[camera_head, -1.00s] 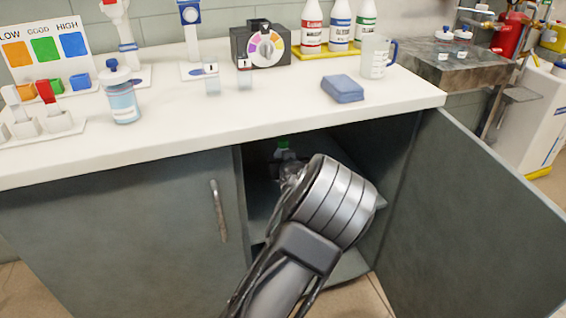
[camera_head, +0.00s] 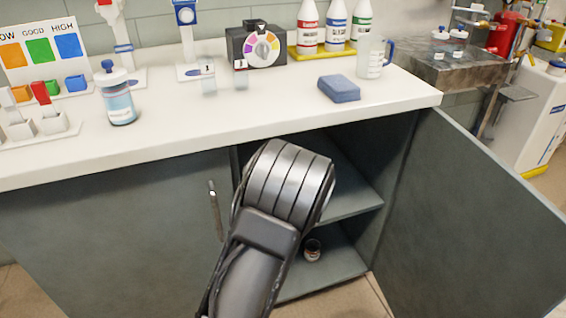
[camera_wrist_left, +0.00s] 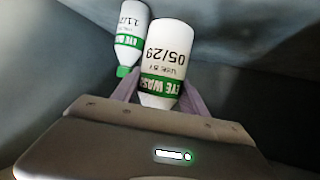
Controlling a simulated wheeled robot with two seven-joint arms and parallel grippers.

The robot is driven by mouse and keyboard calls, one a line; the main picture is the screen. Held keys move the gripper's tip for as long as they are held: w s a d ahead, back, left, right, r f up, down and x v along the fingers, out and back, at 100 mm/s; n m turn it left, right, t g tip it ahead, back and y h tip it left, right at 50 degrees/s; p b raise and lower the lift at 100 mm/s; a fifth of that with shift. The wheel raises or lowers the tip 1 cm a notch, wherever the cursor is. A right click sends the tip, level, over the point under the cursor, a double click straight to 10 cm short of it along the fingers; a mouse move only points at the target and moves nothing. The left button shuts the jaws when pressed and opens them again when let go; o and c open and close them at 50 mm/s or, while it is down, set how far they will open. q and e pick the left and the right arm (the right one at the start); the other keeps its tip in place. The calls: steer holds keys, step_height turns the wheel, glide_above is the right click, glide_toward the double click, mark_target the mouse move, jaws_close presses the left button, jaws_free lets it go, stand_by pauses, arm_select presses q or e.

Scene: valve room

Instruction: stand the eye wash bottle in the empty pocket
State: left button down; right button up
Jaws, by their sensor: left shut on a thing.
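In the left wrist view a white eye wash bottle (camera_wrist_left: 168,62) with a green label band and the date 05/29 stands between the fingers of my left gripper (camera_wrist_left: 160,97), which is shut on it. In the head view my left arm covers the gripper and both bottles. I cannot make out the empty pocket in either view. My right gripper is not in view.
The cabinet's inner shelf (camera_head: 352,203) and open door (camera_head: 480,200) are around my left arm. A small dark jar (camera_head: 312,250) stands on the cabinet floor. The countertop (camera_head: 250,115) above holds a blue sponge (camera_head: 339,88), a pump bottle (camera_head: 117,98) and a jug (camera_head: 372,57).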

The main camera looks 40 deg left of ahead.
arm_select(q)
steer(key=s+d+r+m+t+h+p, duration=0.1)
steer(key=d+r+m+h+p, duration=0.2)
steer(key=d, duration=0.8)
steer(key=s+d+r+m+t+h+p, duration=0.1)
steer(key=s+d+r+m+h+p, duration=0.2)
steer(key=d, duration=0.7)
step_height(320, 180, up, 16)
steer(key=d+h+p, duration=0.1)
steer(key=p, duration=1.7)
steer(key=shift+s+d+f+m, duration=0.15)
steer(key=shift+s+d+m, duration=0.05)
steer(key=shift+d+m, duration=0.15)
